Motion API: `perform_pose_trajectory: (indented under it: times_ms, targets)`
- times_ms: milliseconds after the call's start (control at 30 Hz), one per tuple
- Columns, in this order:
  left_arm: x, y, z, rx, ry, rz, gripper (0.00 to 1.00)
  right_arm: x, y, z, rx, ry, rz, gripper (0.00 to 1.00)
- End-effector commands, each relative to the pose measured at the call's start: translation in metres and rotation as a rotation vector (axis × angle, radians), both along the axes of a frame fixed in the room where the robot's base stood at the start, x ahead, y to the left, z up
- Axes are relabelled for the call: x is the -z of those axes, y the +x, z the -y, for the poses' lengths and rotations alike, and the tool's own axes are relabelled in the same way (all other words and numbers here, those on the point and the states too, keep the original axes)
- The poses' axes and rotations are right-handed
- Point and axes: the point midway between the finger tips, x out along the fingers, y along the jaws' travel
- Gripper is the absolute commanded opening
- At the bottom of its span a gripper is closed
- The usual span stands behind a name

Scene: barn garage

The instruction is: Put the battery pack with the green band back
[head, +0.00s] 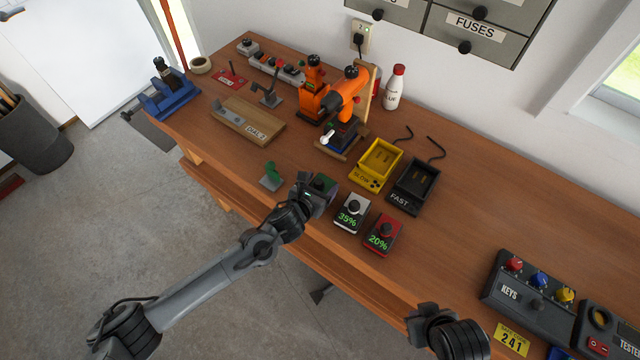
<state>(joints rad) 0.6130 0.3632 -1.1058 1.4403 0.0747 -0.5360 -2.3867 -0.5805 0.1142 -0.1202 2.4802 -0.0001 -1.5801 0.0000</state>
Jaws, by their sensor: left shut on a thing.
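My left gripper (314,192) is above the front part of the bench, shut on a small dark block with green on top (322,182). It looks like the battery pack with the green band, though the fingers hide much of it. A white pack (349,218) reading 35% and a red pack (381,239) reading 20% stand to its right. Behind them are the empty yellow charger marked SLOW (364,178) and the empty black charger marked FAST (402,200). My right gripper (424,318) is at the bottom of the view, its jaw gap unclear.
A small green-and-grey piece (270,177) is left of my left gripper. An orange drill (348,92) and a white bottle (395,88) stand behind. A KEYS box (525,290) is at the right. Bare wood lies between the chargers and the KEYS box.

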Motion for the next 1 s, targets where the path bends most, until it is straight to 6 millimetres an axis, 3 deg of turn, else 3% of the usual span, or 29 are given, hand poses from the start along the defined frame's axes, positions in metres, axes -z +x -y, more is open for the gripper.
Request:
perform_pose_trajectory:
  times_ms: [33,167,567,1000]
  targets:
    - [0.001,0.0,0.0,0.0,0.0,0.0,0.81,0.001,0.0,0.0,0.0,0.0,0.0,0.0]
    - [0.001,0.0,0.0,0.0,0.0,0.0,1.0,0.001,0.0,0.0,0.0,0.0,0.0,0.0]
    - [-0.004,-0.003,-0.003,0.0,0.001,0.001,1.0,-0.002,0.0,0.002,-0.006,-0.009,0.0,0.0]
    - [-0.032,-0.057,-0.03,0.0,0.001,0.0,1.0,-0.004,0.0,0.002,-0.005,-0.009,0.001,0.0]
